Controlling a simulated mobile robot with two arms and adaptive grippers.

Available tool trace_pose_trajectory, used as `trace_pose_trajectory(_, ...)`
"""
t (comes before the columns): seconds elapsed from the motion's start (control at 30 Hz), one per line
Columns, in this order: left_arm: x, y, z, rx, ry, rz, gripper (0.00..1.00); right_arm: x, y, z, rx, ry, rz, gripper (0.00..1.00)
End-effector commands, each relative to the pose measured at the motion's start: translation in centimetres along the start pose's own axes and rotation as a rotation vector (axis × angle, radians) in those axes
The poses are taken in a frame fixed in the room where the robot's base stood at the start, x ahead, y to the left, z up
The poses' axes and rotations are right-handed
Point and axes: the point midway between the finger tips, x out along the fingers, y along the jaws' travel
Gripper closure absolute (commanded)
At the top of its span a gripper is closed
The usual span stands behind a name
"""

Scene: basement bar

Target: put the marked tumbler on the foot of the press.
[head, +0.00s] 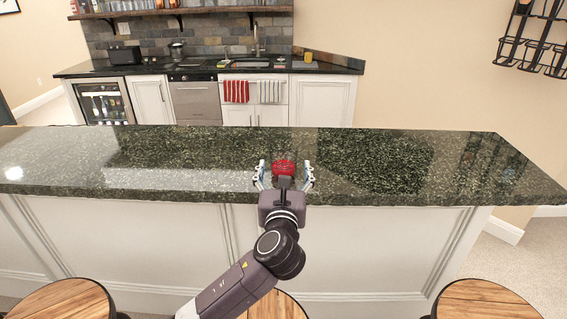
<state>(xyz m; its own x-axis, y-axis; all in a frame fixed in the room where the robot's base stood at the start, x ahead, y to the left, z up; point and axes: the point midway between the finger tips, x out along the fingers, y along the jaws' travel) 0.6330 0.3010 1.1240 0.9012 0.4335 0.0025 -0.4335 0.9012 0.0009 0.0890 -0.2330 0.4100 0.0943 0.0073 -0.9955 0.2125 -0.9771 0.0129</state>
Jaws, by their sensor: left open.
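My left gripper (285,176) is over the near edge of the dark green stone bar top (400,160). Its two fingers are spread apart. A small red thing (284,167) shows between the fingertips, with a dark part below it. I cannot tell whether it is the marked tumbler or part of the press, nor whether the fingers touch it. My gripper hides its lower part. No other tumbler or press can be made out for certain. My right gripper is not in view.
The bar top is otherwise clear to both sides. Round wooden stools (66,301) stand in front of it. Behind is a back counter (210,68) with a sink, a small yellow item (308,57) and red and striped towels (236,91). A black wire rack (535,45) hangs at right.

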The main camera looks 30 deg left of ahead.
Motion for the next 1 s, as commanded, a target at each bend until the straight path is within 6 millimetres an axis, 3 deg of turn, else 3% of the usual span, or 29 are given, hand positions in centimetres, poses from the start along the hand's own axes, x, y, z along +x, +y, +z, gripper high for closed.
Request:
trace_pose_trajectory(0.13,2.3,0.4,0.3,0.001,0.0,0.003,0.29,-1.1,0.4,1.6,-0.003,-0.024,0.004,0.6)
trace_pose_trajectory(0.3,4.3,0.4,0.1,-0.001,-0.001,0.002,0.29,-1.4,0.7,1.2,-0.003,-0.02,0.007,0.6)
trace_pose_trajectory(0.6,4.7,0.4,0.0,-0.001,0.0,0.001,0.29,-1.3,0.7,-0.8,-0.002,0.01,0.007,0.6)
trace_pose_trajectory(1.0,4.7,0.4,0.0,-0.001,0.0,0.001,0.73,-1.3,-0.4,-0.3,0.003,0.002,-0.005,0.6)
